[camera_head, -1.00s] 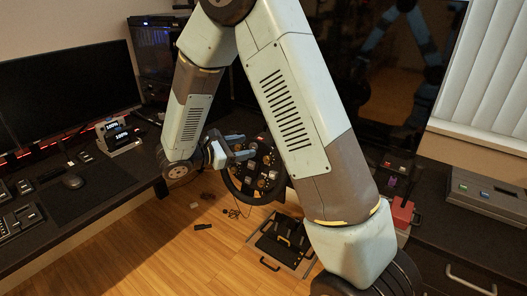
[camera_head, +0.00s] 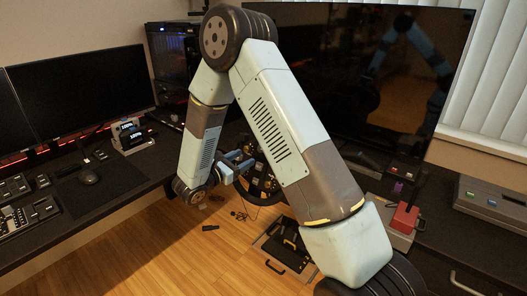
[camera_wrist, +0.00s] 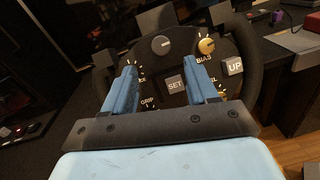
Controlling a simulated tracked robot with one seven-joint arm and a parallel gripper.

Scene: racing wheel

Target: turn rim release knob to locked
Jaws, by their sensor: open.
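The racing wheel (camera_head: 264,181) is partly hidden behind my arm in the head view. In the wrist view, its dark face (camera_wrist: 216,67) carries a round grey knob (camera_wrist: 161,45) at the top, a gold knob (camera_wrist: 206,46) marked BIAS, a SET button (camera_wrist: 174,84) and an UP button (camera_wrist: 234,67). I cannot tell which control is the rim release knob; no such label is readable. My gripper (camera_wrist: 160,63) is open and empty, its blue fingers apart in front of the wheel face. In the head view, my gripper (camera_head: 236,166) is beside the wheel's upper left.
A dark desk (camera_head: 95,200) with monitors and control boxes stands at left. A large dark screen (camera_head: 385,85) is behind. A black tool tray (camera_head: 285,242) lies on the wood floor below the wheel. A red box (camera_head: 404,218) sits at right.

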